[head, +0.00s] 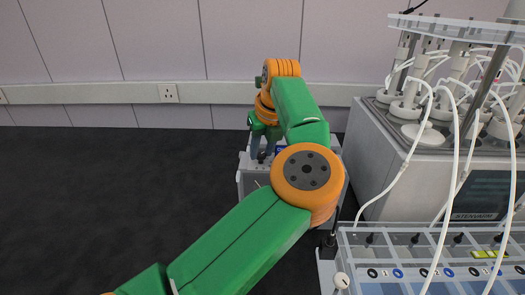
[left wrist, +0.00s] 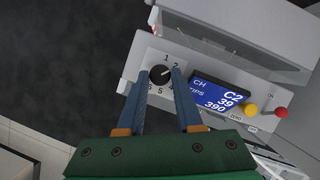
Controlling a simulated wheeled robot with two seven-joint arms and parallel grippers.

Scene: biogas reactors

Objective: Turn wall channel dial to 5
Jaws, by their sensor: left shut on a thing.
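The wall channel dial (left wrist: 159,75) is a small black round knob on a light grey panel, ringed by printed numbers. Its white mark points to the upper right, towards the 2. My left gripper (head: 263,152) reaches down to the grey unit (head: 243,184) in the head view. In the left wrist view its two blue fingers stand either side of the dial, shut on it. The blue display (left wrist: 219,98) beside the dial reads CH C2, with 39 and 390 below. My arm hides the dial in the head view. My right gripper is not in view.
A yellow button (left wrist: 250,109) and a red button (left wrist: 281,112) sit right of the display. A large grey machine (head: 378,165) with white tubes stands right of the unit. A clear-lidded reactor bath (head: 430,236) is at front right. Dark floor on the left is clear.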

